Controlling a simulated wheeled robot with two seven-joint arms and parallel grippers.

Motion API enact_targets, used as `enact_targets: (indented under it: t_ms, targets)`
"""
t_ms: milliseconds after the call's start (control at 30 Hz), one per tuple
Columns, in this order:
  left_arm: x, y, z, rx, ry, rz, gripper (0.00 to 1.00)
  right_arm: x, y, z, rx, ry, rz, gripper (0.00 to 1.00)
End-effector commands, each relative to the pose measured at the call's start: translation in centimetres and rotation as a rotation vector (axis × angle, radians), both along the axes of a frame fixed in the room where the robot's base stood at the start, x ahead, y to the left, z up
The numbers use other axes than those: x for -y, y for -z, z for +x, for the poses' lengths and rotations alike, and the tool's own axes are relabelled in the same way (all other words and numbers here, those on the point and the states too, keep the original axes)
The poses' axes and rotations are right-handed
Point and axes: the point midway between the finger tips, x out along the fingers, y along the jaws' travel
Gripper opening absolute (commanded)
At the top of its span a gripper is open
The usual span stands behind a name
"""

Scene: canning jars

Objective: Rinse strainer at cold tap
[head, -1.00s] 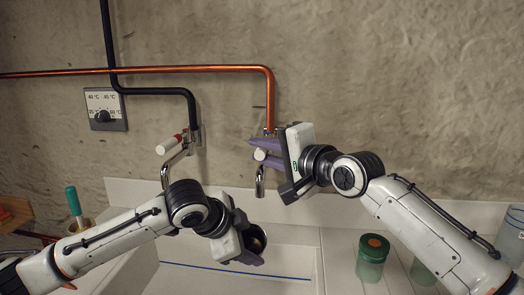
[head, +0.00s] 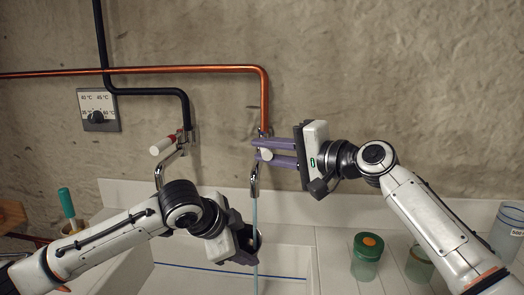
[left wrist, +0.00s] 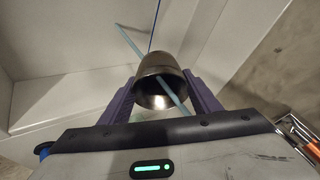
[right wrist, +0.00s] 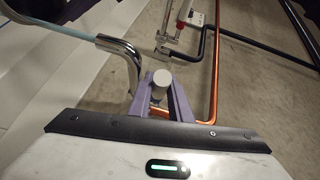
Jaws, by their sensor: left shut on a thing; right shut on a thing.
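The strainer, a dark metal cup (left wrist: 163,84), is held between the purple fingers of my left gripper (head: 247,248). In the head view my gripper hides most of it. My right gripper (head: 268,154) is shut on the white knob (right wrist: 162,78) of the tap on the copper pipe. Water (head: 255,218) runs in a thin stream from that tap's chrome spout (head: 254,180) down past my left gripper. In the left wrist view the stream (left wrist: 130,40) crosses the strainer's mouth and shows again beyond it.
A second tap with a red and white handle (head: 164,144) hangs on the black pipe at left. The white sink (head: 200,280) lies below. A green-handled tool (head: 67,205) stands in a container at far left.

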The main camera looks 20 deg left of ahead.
Motion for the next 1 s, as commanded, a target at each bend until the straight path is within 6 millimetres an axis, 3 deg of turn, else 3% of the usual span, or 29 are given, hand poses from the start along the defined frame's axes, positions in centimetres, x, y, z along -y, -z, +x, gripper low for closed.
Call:
enact_targets:
  t_ms: [300, 333, 367, 767, 1000]
  targets:
    - [0.0, 0.0, 0.0, 0.001, 0.0, 0.0, 0.35, 0.2, 0.1, 0.2, 0.002, 0.0, -0.001, 0.0]
    - [0.0, 0.0, 0.0, 0.0, 0.0, 0.0, 0.35, 0.2, 0.1, 0.2, 0.002, 0.0, -0.001, 0.21]
    - [0.0, 0.0, 0.0, 0.001, 0.0, -0.001, 0.35, 0.2, 0.1, 0.1, 0.002, 0.0, -0.001, 0.25]
    - [0.0, 0.0, 0.0, 0.0, 0.0, 0.0, 0.35, 0.5, -0.1, -0.1, 0.002, -0.003, 0.001, 0.25]
    - [0.0, 0.0, 0.0, 0.0, 0.0, 0.0, 0.35, 3.5, -0.4, -0.9, 0.005, 0.0, 0.001, 0.25]
